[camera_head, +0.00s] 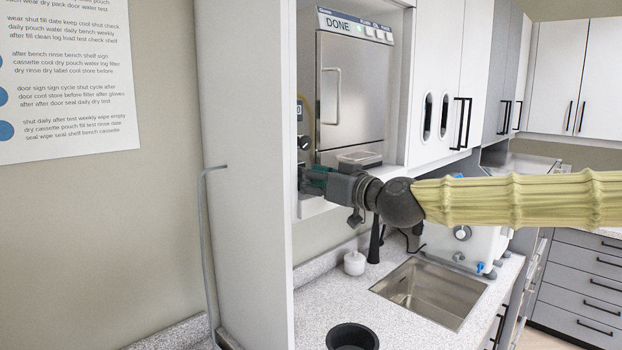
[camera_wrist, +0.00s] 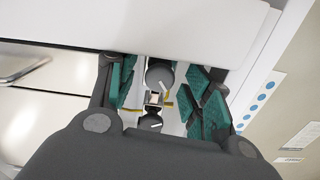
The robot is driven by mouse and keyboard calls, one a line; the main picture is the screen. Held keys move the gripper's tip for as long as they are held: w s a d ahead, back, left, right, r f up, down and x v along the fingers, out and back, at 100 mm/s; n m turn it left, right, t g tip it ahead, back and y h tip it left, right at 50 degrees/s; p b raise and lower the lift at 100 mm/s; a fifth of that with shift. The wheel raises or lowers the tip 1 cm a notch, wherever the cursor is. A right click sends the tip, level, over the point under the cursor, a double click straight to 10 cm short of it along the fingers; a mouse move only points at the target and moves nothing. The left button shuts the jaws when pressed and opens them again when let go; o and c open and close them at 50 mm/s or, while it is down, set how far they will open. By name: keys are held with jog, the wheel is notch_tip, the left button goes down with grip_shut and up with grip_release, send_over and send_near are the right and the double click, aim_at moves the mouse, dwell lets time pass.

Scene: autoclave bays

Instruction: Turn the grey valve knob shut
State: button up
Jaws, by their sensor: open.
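The grey valve knob (camera_wrist: 159,75) shows in the wrist view with a pale mark on its face. It lies between the spread teal fingertips of my gripper (camera_wrist: 165,88), with visible gaps on both sides. I cannot tell the depth between fingers and knob. In the head view my gripper (camera_head: 314,181) reaches into the narrow space left of the autoclave and hides the grey knob. My gripper is open and holds nothing. A second, darker knob (camera_wrist: 151,122) with a white line sits close by, partly behind the gripper body; it seems to be the black knob (camera_head: 304,142) above my gripper.
The autoclave (camera_head: 350,95) reads DONE and stands right of the knobs. A white side panel (camera_head: 250,180) stands close on the left. A yellow hose (camera_head: 309,116) runs near the knobs. Below are a counter with a sink (camera_head: 432,290) and a white bottle (camera_head: 354,264).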

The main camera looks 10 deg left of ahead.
jog(key=v, duration=1.2)
jog(key=shift+w, duration=0.1)
jog(key=shift+d, duration=0.1)
